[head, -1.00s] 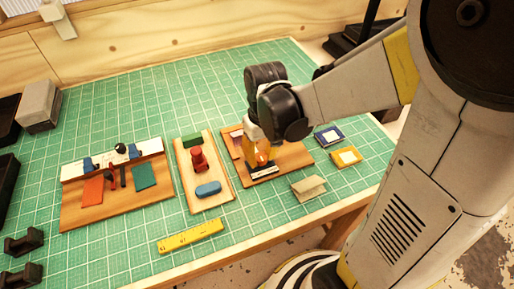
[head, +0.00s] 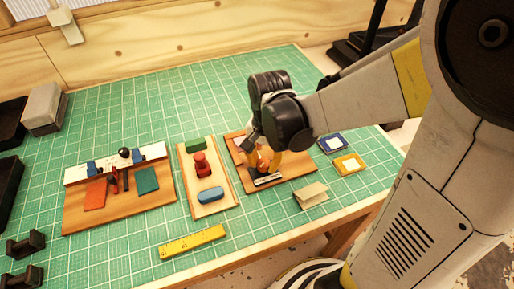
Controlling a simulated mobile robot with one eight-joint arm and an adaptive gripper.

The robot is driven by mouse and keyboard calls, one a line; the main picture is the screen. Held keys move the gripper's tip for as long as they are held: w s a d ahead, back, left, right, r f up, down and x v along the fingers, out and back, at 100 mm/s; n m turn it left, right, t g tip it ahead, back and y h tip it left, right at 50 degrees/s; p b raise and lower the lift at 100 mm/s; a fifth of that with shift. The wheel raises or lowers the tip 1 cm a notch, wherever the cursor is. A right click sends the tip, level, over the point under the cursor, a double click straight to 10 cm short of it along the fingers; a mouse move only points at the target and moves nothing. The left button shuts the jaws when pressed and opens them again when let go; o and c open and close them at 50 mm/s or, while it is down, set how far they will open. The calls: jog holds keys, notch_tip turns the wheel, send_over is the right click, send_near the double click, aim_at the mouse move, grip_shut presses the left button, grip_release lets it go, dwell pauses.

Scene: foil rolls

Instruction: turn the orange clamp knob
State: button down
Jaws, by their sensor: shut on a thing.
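The orange clamp knob (head: 264,166) shows in the head view between the fingers of my gripper (head: 264,170), low over the right-hand wooden board (head: 296,165). My gripper points down and is shut on the knob. My wrist and fingers hide much of the knob and the clamp around it. A dark bar with a pale label (head: 267,181) lies on the board just in front of the knob.
Left of this board stands a narrow board (head: 222,207) with a red knob (head: 202,165), a green block and a blue block. Blue (head: 332,143) and yellow (head: 350,164) framed cards and a beige angled piece (head: 311,194) lie to the right. A yellow ruler (head: 193,241) lies in front.

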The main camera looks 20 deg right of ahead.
aim_at(265, 164)
jog(key=shift+m, duration=0.8)
jog(key=c, duration=1)
grip_release()
notch_tip(265, 164, up, 12)
jog(key=shift+s, duration=0.15)
jog(key=shift+d, duration=0.1)
